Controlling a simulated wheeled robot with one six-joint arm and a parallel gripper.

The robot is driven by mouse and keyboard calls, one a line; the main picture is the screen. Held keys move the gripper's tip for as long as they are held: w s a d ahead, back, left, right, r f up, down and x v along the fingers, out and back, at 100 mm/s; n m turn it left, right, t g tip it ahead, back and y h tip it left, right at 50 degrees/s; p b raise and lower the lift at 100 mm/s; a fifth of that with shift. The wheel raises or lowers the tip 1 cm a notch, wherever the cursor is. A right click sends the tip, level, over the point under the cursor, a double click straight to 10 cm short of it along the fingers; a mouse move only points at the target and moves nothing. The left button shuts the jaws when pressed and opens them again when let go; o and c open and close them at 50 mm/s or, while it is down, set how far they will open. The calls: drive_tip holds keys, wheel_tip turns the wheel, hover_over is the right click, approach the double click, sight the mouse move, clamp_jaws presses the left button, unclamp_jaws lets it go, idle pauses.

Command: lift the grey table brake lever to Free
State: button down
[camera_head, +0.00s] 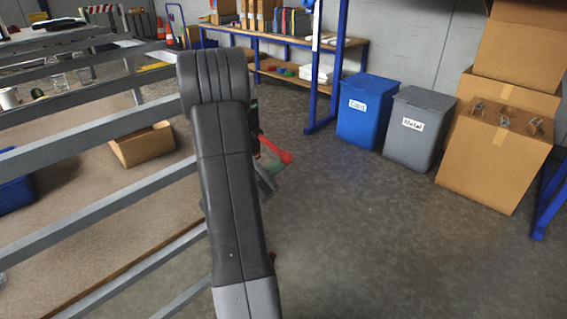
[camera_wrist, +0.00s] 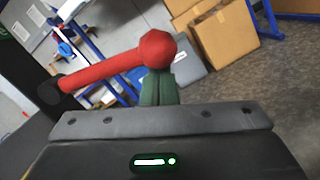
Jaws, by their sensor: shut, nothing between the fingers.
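A red brake lever (camera_wrist: 108,70) with a round knob (camera_wrist: 158,50) crosses the wrist view, rising to the right from a dark pivot (camera_wrist: 50,92). In the head view the lever (camera_head: 274,150) sticks out from the grey table frame (camera_head: 130,188), its pivot end hidden by my arm. My gripper (camera_wrist: 160,78) is shut and empty. Its green fingers are at the knob, which hides their tips; I cannot tell whether they touch. In the head view the green fingers (camera_head: 270,165) show just below the lever. No Free marking is readable.
A cardboard box (camera_head: 143,147) lies among the table's bars. A blue bin (camera_head: 365,112), a grey bin (camera_head: 415,128) and stacked cartons (camera_head: 494,155) stand at the right. A shelf bench (camera_head: 268,72) is at the back. The floor (camera_head: 380,230) right of my arm is clear.

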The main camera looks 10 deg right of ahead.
sight(284, 154)
drive_tip(key=r+n+p, duration=0.4)
drive_tip(key=s+d+r+n+t+p, duration=0.1)
drive_tip(key=r+n+p, duration=0.1)
drive_tip(key=shift+y, duration=0.3)
drive_tip(key=shift+a+r+n+t+p, duration=0.1)
drive_tip(key=shift+r+n+t+p, duration=0.2)
drive_tip(key=shift+r+n+p, duration=0.6)
drive_tip(key=shift+w+a+r+n+p, duration=0.1)
drive_tip(key=shift+w+r+n+p, duration=0.1)
drive_tip(key=shift+r, duration=0.3)
drive_tip(key=shift+w+a+r+n+p, duration=0.1)
drive_tip(key=shift+r+p, duration=0.05)
drive_tip(key=shift+r, duration=0.3)
drive_tip(key=shift+r, duration=0.2)
drive_tip(key=shift+f, duration=0.1)
